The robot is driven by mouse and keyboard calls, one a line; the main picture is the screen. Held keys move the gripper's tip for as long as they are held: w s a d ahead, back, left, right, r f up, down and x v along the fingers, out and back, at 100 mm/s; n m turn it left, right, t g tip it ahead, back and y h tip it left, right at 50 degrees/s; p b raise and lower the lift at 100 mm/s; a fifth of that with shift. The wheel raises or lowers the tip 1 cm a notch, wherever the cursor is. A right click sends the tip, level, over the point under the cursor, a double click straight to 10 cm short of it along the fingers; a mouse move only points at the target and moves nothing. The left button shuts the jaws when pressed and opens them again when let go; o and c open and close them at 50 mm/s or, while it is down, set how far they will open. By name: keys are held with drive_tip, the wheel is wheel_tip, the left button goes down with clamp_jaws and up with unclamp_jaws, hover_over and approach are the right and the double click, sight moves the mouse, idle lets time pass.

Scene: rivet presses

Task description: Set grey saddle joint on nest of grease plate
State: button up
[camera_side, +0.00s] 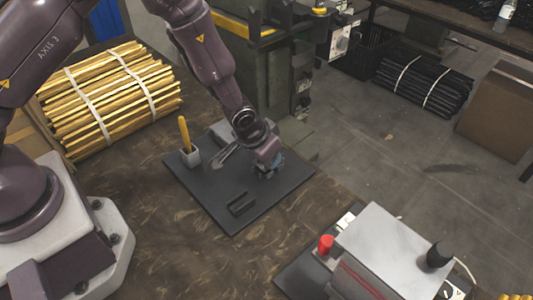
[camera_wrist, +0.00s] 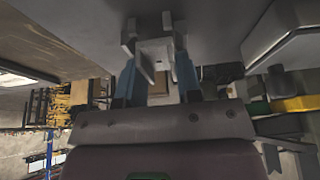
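A dark flat grease plate (camera_side: 205,187) lies on the brown table in the side view. A small dark nest with raised walls (camera_side: 241,204) sits near its front edge and looks empty. My gripper (camera_side: 268,173) is low over the right part of the plate, behind and to the right of the nest. In the wrist view my gripper's blue fingers (camera_wrist: 156,75) stand on both sides of a grey forked piece, the saddle joint (camera_wrist: 155,47), and look shut on it. The joint is mostly hidden in the side view; I cannot tell whether it touches the plate.
A grey cup (camera_side: 190,157) with a yellow-handled tool stands on the plate's left. A grey tool (camera_side: 227,154) lies behind the nest. A bundle of yellow rods (camera_side: 108,98) lies left. A grey machine with a red button (camera_side: 326,244) stands front right. The table's front middle is clear.

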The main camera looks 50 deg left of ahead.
drive_tip(key=shift+o, duration=0.7)
drive_tip(key=v, duration=1.2)
drive_tip(key=shift+r, duration=0.25)
drive_tip(key=s+a+r, duration=0.4)
drive_tip(key=s+r, duration=0.5)
drive_tip(key=r, duration=0.1)
drive_tip(key=s+a+r+t, duration=0.1)
drive_tip(key=s+a+r, duration=0.3)
drive_tip(key=s+r, duration=0.5)
drive_tip(key=shift+s+a+r, duration=0.25)
drive_tip(key=shift+s+r, duration=0.15)
drive_tip(key=shift+r, duration=0.4)
drive_tip(key=shift+c, duration=0.3)
